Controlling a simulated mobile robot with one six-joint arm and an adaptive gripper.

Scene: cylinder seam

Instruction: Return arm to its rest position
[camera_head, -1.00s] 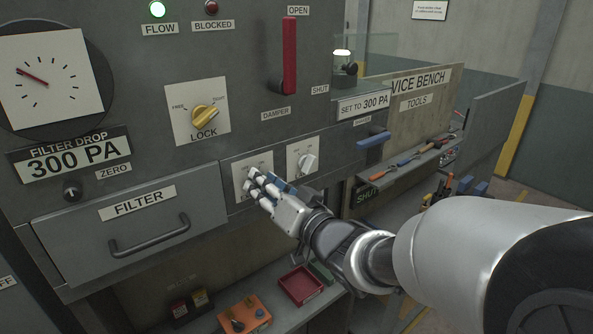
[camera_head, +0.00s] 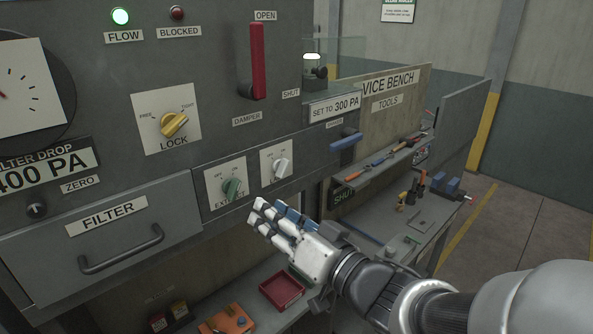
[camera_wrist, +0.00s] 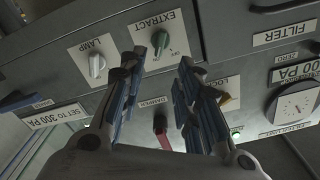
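My gripper (camera_head: 262,216) hangs in front of the panel, a little below and right of the green EXTRACT knob (camera_head: 231,187), and looks clear of it. In the wrist view its two blue-padded fingers (camera_wrist: 170,60) are spread with nothing between them, so it is open and empty. My arm reaches in from the lower right of the head view.
The white LAMP knob (camera_head: 282,168), yellow LOCK knob (camera_head: 174,124), red damper handle (camera_head: 257,62), blue handle (camera_head: 346,141) and FILTER drawer handle (camera_head: 122,250) stand out from the panel. A red tray (camera_head: 281,291) lies below. A tool bench is at right; floor beyond it is free.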

